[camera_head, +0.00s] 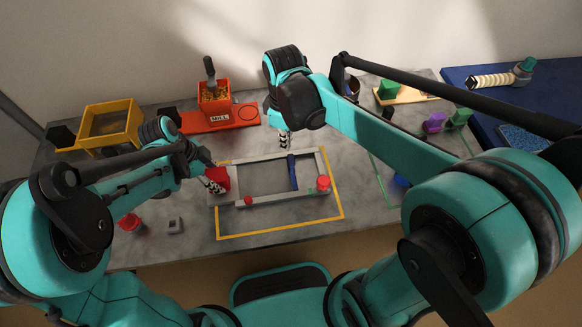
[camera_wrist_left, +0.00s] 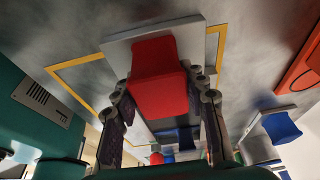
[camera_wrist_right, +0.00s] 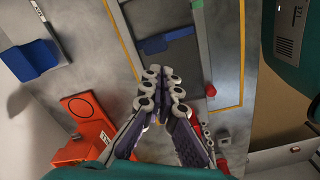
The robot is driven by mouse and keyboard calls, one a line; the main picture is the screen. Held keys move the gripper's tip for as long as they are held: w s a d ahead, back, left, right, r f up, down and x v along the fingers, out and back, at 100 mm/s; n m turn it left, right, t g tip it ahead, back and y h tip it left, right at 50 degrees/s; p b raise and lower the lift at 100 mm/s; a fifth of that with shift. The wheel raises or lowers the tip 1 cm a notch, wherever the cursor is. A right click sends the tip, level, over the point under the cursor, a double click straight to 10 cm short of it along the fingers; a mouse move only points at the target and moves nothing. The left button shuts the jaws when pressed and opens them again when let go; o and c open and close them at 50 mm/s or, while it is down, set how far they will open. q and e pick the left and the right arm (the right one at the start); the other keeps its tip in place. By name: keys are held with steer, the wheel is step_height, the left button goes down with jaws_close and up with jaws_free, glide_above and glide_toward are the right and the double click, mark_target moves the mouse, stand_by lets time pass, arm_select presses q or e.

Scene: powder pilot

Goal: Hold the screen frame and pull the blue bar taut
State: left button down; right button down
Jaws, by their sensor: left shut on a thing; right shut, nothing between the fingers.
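The grey screen frame (camera_head: 268,199) lies on the table, partly over a yellow outline. A red block (camera_head: 220,178) sits at its left end; in the left wrist view the red block (camera_wrist_left: 160,80) is between my fingers. My left gripper (camera_head: 212,180) is shut on it. The blue bar (camera_head: 292,172) lies across the frame opening toward the right; it also shows in the right wrist view (camera_wrist_right: 168,40). My right gripper (camera_head: 285,143) is shut and empty above the frame's far side, apart from the blue bar.
Red knobs stand on the frame's near side (camera_head: 248,201) and right corner (camera_head: 323,183). The orange mill (camera_head: 214,103) and yellow tray (camera_head: 109,124) stand at the back left. A red-topped item (camera_head: 130,222) and small grey block (camera_head: 175,226) lie front left. My right arm hides part of the table.

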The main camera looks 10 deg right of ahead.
steer(key=n, duration=0.4)
steer(key=a+n, duration=0.1)
steer(key=shift+w+a+f+n, duration=0.1)
steer(key=shift+w+f+n, duration=0.1)
steer(key=shift+f+n, duration=0.2)
steer(key=shift+f, duration=0.1)
stand_by(0.6)
glide_above(283, 170)
steer(key=shift+a+f, duration=0.1)
steer(key=shift+f, duration=4.25)
